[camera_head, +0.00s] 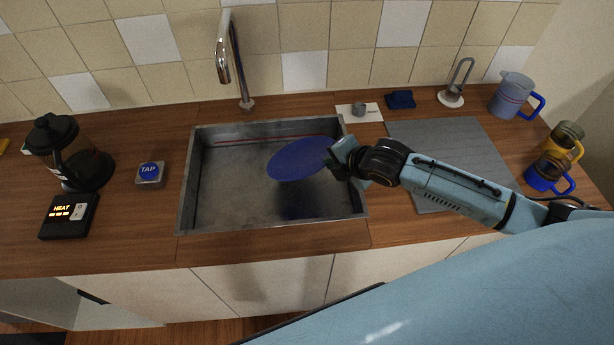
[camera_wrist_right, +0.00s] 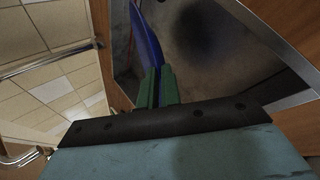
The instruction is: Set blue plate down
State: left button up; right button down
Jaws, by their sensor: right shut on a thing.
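A blue plate (camera_head: 298,160) is held over the sink (camera_head: 188,180) by my right gripper (camera_head: 335,160). The gripper is shut on the plate's right edge, and the plate is tilted. A dark shadow lies on the sink floor below it, so the plate is apart from the bottom. In the right wrist view the plate (camera_wrist_right: 146,38) shows edge-on between the green fingertips (camera_wrist_right: 156,88). My left gripper is not in view.
A grey ribbed mat (camera_head: 450,135) lies right of the sink, partly under my right arm. A tall faucet (camera_head: 230,60) stands behind the sink. A blue jug (camera_head: 512,95) and several mugs (camera_head: 548,172) stand at the right. A TAP button (camera_head: 149,174), coffee press (camera_head: 75,160) and heater switch (camera_head: 68,215) are left.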

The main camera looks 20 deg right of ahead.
notch_tip(320, 180, down, 7)
dwell(0.3)
jog(key=shift+w+r, duration=0.1)
jog(key=shift+r, duration=0.05)
jog(key=c, duration=1.6)
grip_release()
jog(key=v, duration=1.2)
jog(key=shift+p, duration=0.45)
jog(key=shift+a, duration=0.1)
